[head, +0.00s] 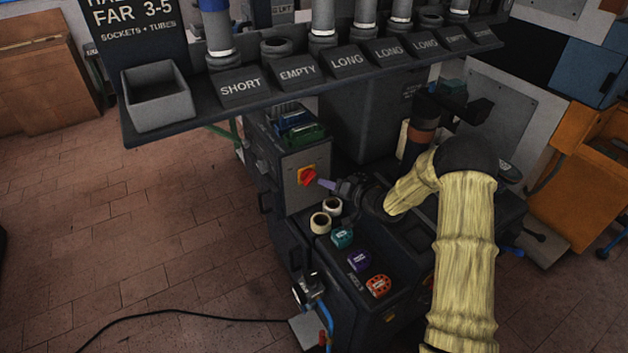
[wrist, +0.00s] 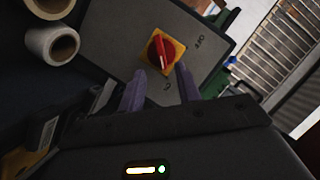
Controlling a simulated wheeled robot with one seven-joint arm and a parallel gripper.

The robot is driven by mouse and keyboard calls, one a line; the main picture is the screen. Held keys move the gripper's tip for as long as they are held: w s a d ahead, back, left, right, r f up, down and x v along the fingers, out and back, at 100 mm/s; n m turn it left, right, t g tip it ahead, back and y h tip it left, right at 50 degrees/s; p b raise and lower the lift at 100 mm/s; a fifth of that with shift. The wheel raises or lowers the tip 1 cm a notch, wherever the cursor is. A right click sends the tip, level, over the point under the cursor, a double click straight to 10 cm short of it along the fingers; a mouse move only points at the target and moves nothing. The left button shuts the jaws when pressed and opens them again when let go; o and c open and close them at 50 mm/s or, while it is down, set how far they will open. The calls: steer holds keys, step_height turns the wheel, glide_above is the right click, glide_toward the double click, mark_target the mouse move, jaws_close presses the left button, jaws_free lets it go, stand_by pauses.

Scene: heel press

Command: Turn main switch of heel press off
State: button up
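The main switch is a red rotary handle on a yellow square plate, on the grey front panel of a dark box on the press, left of my gripper in the head view (head: 307,176). The wrist view shows the switch (wrist: 160,54) just beyond my fingertips, roughly centred between them. Its red handle lies diagonally in the head view. Small markings around the plate are hard to read; one looks like "OFF". My gripper (head: 327,184) has purple fingers pointing at the switch. In the wrist view my gripper (wrist: 159,72) is open and empty, its fingers apart, seemingly short of the handle.
White rolls (head: 321,222) stand below the switch panel. Teal (head: 342,238), purple (head: 359,260) and orange (head: 378,286) round items sit on the press top. A dark labelled rack (head: 300,80) overhangs above. Floor at left is open, with a black cable (head: 180,317).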

mark_target(313, 179)
steer(key=x, duration=0.7)
jaws_close()
